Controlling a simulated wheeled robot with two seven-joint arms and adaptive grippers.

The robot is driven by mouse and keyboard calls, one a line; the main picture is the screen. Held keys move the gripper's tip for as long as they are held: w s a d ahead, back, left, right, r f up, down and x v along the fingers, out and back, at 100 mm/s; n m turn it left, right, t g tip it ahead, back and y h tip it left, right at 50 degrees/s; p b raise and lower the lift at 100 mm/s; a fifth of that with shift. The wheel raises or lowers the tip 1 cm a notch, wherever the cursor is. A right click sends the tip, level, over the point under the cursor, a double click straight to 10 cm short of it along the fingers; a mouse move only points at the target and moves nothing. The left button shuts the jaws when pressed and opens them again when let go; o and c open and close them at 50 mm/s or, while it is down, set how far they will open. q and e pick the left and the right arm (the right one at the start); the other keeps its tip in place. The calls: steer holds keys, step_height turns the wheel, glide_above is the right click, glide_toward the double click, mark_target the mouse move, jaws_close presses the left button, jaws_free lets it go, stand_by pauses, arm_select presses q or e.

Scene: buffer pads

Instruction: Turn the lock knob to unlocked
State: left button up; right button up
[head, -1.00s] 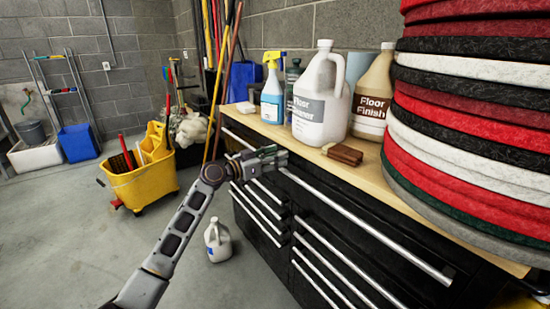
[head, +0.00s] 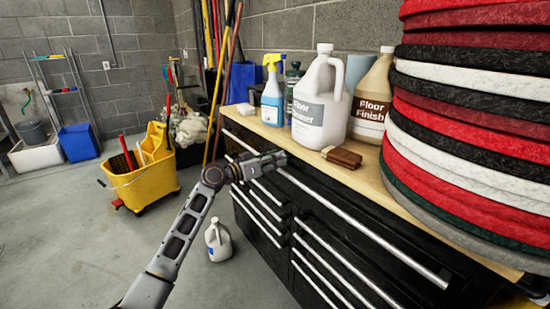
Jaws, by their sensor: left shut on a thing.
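The black tool cabinet (head: 335,225) has a wooden top and long silver drawer handles. My left gripper (head: 278,157) is at the upper front of the cabinet, just below the edge of the wooden top. Its fingers are shut at the cabinet front, on what appears to be the lock knob. The knob itself is hidden behind the fingers, so its angle cannot be seen. My right gripper is not in view.
On the wooden top (head: 375,187) stand a floor cleaner jug (head: 318,105), a floor finish bottle (head: 372,100), a spray bottle (head: 271,100), a brush (head: 342,157) and stacked pads (head: 470,130). A yellow mop bucket (head: 145,185) and a white jug (head: 218,242) stand on the floor.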

arm_select(q)
steer(key=shift+n+p, duration=0.5)
steer(key=shift+n, duration=0.6)
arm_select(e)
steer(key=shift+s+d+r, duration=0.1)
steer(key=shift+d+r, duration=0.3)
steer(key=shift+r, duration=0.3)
arm_select(q)
steer(key=o, duration=1)
steer(key=shift+f, duration=0.1)
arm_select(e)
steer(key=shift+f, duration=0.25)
